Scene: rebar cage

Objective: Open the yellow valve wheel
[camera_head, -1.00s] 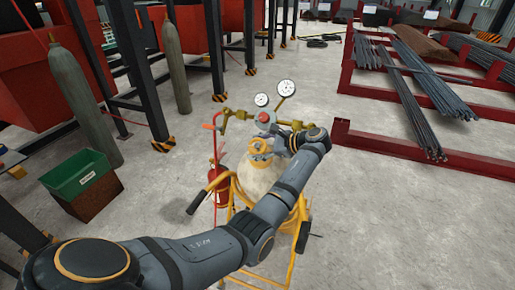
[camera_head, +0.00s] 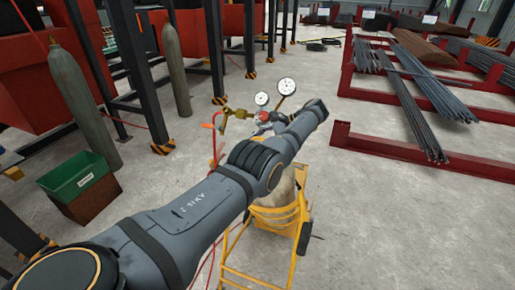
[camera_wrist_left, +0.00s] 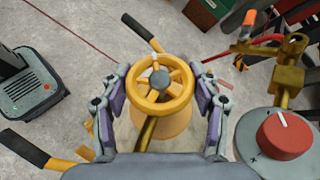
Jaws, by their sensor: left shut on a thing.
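The yellow valve wheel (camera_wrist_left: 160,80) fills the middle of the left wrist view, with spokes and a grey hub. My left gripper (camera_wrist_left: 162,88) has one finger on each side of the wheel and is shut on its rim. In the head view my left arm reaches in from the lower left and hides the wheel and the gripper. The pale gas cylinder (camera_head: 287,187) shows partly below the arm, in a yellow cart (camera_head: 275,217). My right gripper is not in view.
A regulator with two gauges (camera_head: 287,87) and a red knob (camera_wrist_left: 285,136) stands close beside the wheel. Black cart handles (camera_wrist_left: 143,35) stick out nearby. A green bin (camera_head: 80,177) and grey cylinders stand left; a red rebar rack (camera_head: 420,160) lies right. Floor between is clear.

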